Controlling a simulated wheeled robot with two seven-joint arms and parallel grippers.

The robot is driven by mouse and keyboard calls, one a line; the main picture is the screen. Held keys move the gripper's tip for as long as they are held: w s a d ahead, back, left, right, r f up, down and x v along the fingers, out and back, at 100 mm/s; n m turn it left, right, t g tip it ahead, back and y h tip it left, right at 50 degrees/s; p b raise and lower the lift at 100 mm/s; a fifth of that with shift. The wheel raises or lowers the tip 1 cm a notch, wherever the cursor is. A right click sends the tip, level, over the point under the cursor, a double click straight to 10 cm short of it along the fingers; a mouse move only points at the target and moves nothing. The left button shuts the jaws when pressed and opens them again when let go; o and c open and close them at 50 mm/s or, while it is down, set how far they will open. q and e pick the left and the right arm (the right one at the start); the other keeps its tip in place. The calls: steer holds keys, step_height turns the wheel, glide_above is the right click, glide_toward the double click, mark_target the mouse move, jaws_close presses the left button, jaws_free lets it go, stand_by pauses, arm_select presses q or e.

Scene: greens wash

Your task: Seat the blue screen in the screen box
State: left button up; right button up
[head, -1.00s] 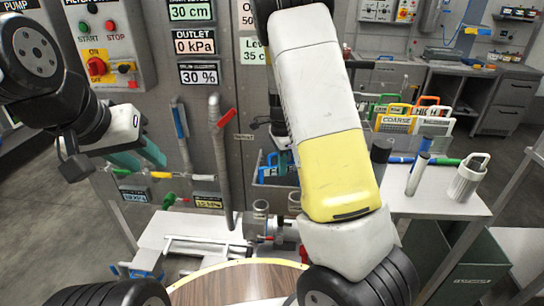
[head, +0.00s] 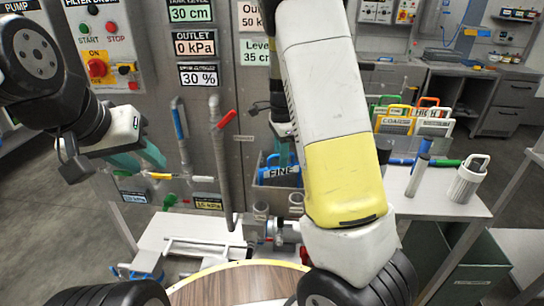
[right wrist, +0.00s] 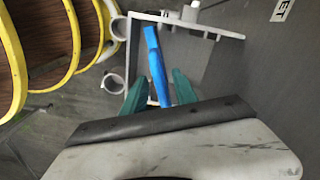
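The blue screen (head: 279,172), labelled FINE, stands in the grey screen box (head: 262,196) on the panel in the head view. In the right wrist view its blue top edge (right wrist: 157,68) runs lengthwise between the teal fingers of my right gripper (right wrist: 159,88), with a gap on each side. The box rim (right wrist: 190,22) shows around it. How deep the screen sits is not clear. My left gripper (head: 140,156) is open and empty at the left.
Several coloured screens stand in a rack (head: 415,122) at the back right. A side table (head: 440,205) holds a white canister (head: 468,180). Pipes and valves cover the panel beside the box. A round wooden top (head: 235,285) lies in front.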

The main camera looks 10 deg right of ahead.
step_height(320, 180, up, 7)
steer(key=s+r+n+t, duration=0.2)
steer(key=s+r+n, duration=0.2)
steer(key=s, duration=0.4)
steer(key=s+a+r+n+t+y, duration=0.1)
steer(key=s+r+n+t, duration=0.1)
steer(key=s+r+n, duration=0.2)
steer(key=s+a+r+n+t+y, duration=0.1)
steer(key=s+r+n, duration=0.3)
steer(key=s+n, duration=0.5)
steer(key=s+t, duration=0.1)
steer(key=s, duration=0.2)
steer(key=shift+s, duration=0.15)
